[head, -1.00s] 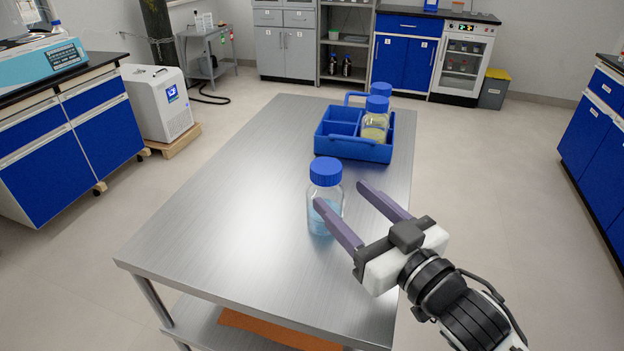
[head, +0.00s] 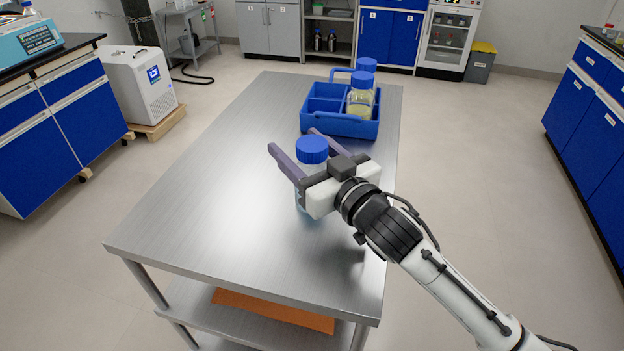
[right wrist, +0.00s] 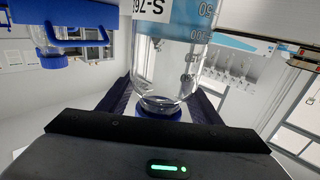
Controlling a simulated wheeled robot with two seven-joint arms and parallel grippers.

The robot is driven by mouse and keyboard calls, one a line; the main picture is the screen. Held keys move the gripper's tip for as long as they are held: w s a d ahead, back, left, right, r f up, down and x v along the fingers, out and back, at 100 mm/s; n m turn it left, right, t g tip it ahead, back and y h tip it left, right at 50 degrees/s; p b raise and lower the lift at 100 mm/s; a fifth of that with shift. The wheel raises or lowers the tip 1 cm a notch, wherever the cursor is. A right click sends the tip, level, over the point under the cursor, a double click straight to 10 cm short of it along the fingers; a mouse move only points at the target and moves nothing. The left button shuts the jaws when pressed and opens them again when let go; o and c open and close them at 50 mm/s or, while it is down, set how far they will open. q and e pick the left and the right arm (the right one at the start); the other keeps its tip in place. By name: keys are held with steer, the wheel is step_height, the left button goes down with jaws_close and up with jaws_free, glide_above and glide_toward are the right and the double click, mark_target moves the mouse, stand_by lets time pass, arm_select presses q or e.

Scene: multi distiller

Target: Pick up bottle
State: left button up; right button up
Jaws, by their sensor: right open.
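A clear glass bottle with a blue cap (head: 312,149) and some pale blue liquid stands on the metal table (head: 200,190). My right gripper (head: 292,140) is open, with one finger on each side of the bottle near its neck, below the cap. Its palm hides part of the bottle's body in the head view. In the right wrist view the bottle (right wrist: 170,70) appears upside down between the two fingers, with its label and scale marks showing. I cannot tell whether either finger touches the glass. My left gripper is not in view.
A blue divided carrier (head: 345,124) with blue-capped bottles (head: 360,98) stands behind the bottle at the table's far right. The table's left and front are clear. An orange sheet (head: 270,308) lies on the lower shelf.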

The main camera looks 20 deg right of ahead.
jaws_close()
stand_by(0.3)
step_height(320, 180, up, 10)
steer(key=p, duration=0.1)
steer(key=shift+p, duration=0.4)
